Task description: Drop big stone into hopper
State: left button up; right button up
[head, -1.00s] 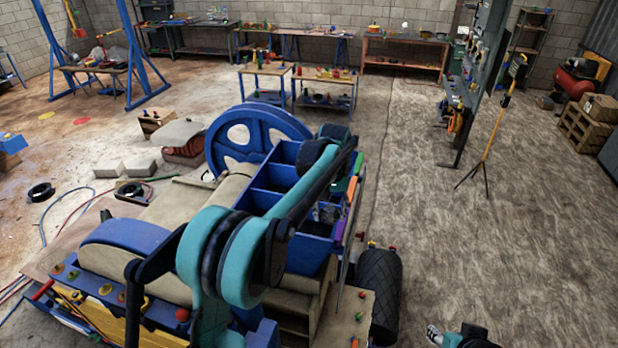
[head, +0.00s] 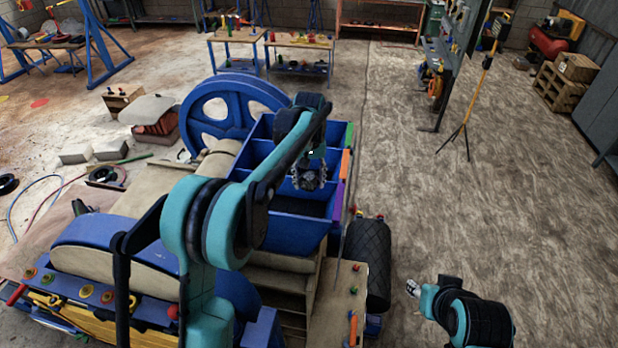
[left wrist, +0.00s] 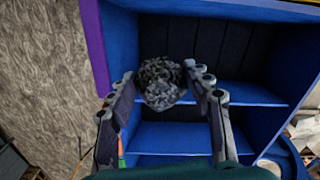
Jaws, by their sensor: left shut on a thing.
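A rough dark grey stone (left wrist: 160,83) sits between the two fingers of my left gripper (left wrist: 158,76), which is shut on it. In the head view my left gripper (head: 310,178) hangs over the blue hopper (head: 291,232), above its nearer compartments. The hopper is an open blue box split by cross walls, and its blue walls (left wrist: 240,92) lie behind the stone in the left wrist view. The stone looks apart from the walls, but its height above them is hard to tell. My right gripper (head: 412,287) is low at the right, small, its fingers unclear.
A large blue flywheel (head: 228,108) stands beyond the hopper. Coloured tags (head: 345,163) line its right edge. A yellow tripod stand (head: 478,95) stands farther back.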

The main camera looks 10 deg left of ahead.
pick_arm(q)
jog(key=shift+s+d+r, duration=0.2)
jog(key=shift+s+d, duration=0.1)
jog(key=shift+d, duration=0.05)
jog(key=o, duration=1.5)
jog(key=shift+o, duration=0.2)
jog(key=shift+w+a+f, duration=0.15)
jog(key=shift+w+a, duration=0.05)
jog(key=shift+a, duration=0.05)
jog(key=shift+d+r, duration=0.1)
jog(key=shift+r, duration=0.3)
notch_tip(320, 180, up, 11)
pick_arm(e)
jog(key=shift+s+d, duration=0.15)
